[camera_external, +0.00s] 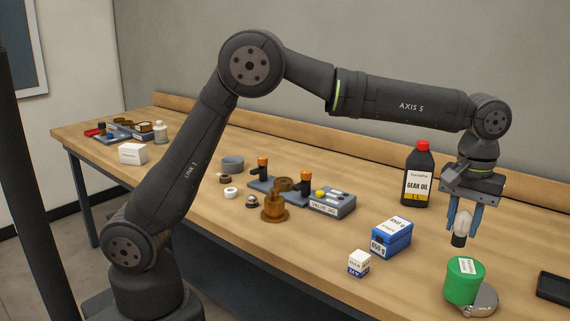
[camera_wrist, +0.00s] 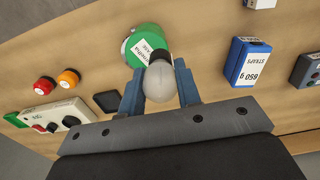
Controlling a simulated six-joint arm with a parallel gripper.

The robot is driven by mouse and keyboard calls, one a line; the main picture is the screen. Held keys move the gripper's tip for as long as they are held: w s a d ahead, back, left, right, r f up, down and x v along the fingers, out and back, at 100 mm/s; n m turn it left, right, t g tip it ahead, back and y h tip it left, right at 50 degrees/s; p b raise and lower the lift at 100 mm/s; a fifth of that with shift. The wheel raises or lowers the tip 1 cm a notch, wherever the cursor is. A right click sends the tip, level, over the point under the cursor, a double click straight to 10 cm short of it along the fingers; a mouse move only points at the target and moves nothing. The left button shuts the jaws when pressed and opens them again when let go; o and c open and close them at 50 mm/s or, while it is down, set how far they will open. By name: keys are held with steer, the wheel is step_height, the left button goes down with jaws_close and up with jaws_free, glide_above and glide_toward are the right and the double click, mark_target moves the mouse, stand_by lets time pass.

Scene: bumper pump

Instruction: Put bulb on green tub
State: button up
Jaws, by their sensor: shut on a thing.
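A bulb (camera_external: 461,223) with a white glass and a dark base is held in my gripper (camera_external: 463,220). The two blue fingers are shut on its glass part, and the dark base points down. In the wrist view the bulb (camera_wrist: 160,82) sits between the fingers of my gripper (camera_wrist: 160,85). In the wrist view the bulb partly covers the green tub (camera_wrist: 135,38).
A blue box (camera_external: 391,238), a small white-and-blue box (camera_external: 358,264) and a dark gear oil bottle (camera_external: 418,178) stand to the left. A black tray (camera_external: 555,287) lies to the right.

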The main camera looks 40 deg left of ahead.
mark_target(459, 238)
steer(key=shift+w+a+f, duration=0.1)
steer(key=shift+w+f, duration=0.3)
steer(key=shift+w, duration=0.2)
steer(key=shift+f, duration=1.95)
steer(key=shift+f, duration=0.15)
steer(key=o, duration=0.9)
steer(key=shift+o, duration=0.2)
step_height(459, 238, up, 12)
steer(key=shift+r, duration=0.15)
